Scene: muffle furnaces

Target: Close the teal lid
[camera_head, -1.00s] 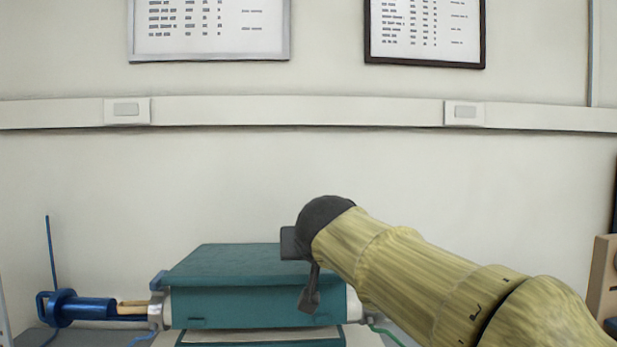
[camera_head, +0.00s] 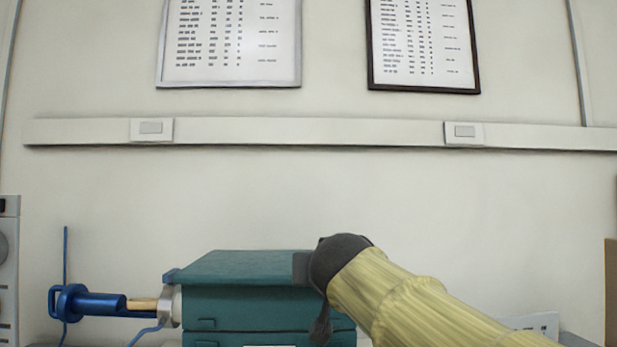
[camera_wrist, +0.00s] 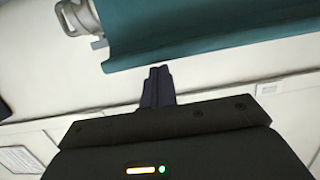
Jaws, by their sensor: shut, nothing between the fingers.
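The teal lid (camera_head: 240,266) is the upper part of a teal furnace (camera_head: 262,338). In the head view it lies flat across the top, with a thin dark seam below it; I cannot tell whether a small gap is left. My gripper (camera_head: 320,330) hangs in front of the right part of the furnace and hides some of its front and right end. In the wrist view the fingers of my gripper (camera_wrist: 157,84) are together and empty, just apart in the picture from the edge of a teal panel (camera_wrist: 200,35).
A blue clamp with a rod (camera_head: 95,303) joins the furnace's left end by a tan tube (camera_head: 142,304). A grey instrument (camera_head: 8,265) stands at the far left. A brown panel (camera_head: 611,290) stands at the far right. The wall behind is bare below the rail (camera_head: 310,133).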

